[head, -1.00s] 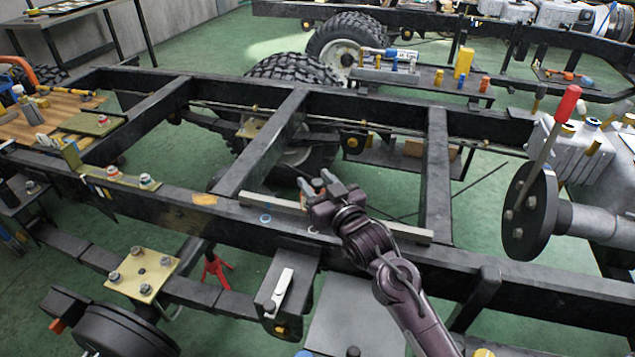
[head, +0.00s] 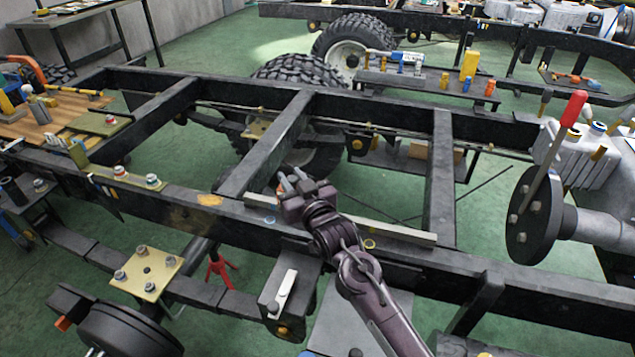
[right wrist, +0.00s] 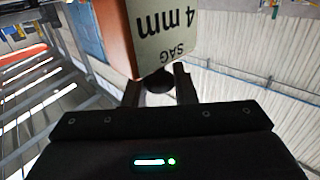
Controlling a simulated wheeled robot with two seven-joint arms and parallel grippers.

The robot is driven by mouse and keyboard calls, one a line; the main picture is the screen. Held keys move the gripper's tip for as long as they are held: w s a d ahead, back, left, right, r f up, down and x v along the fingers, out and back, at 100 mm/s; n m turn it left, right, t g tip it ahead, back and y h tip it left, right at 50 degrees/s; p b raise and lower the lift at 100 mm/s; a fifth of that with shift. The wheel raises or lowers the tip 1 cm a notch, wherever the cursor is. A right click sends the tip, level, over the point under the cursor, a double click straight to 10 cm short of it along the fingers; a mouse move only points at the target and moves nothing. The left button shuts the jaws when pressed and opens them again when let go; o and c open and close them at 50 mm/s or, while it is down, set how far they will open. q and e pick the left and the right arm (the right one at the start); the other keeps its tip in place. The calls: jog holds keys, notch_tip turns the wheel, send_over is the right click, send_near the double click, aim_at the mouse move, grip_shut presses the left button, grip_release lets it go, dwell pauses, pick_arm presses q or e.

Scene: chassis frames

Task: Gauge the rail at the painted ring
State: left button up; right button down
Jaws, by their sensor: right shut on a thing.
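A gauge block (right wrist: 165,38) marked "4 mm SAG", with an orange side, shows upside down in the right wrist view. My right gripper (right wrist: 158,92) is shut on its dark knob. In the head view the right gripper (head: 292,186) is over the near chassis rail (head: 480,273), at a pale straight bar (head: 400,233) along it. Whether the gauge touches the rail or bar is hidden. A blue painted ring (head: 270,220) shows on the rail left of the gripper, and a yellow ring (head: 369,244) to its right. My left gripper is out of view.
Crossmembers (head: 268,145) join the near rail to the far one. A hub with a red-handled lever (head: 560,130) stands at the right. Open gaps lie between the crossmembers.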

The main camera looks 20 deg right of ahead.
jog(key=w+a, duration=0.1)
jog(key=a, duration=0.1)
jog(key=w+a, duration=0.2)
jog(key=shift+a, duration=0.15)
jog(key=c, duration=1.3)
grip_release()
jog(key=shift+o, duration=0.2)
jog(key=s+d, duration=0.1)
jog(key=s, duration=0.6)
jog(key=shift+s+d, duration=0.25)
jog(key=shift+s, duration=0.1)
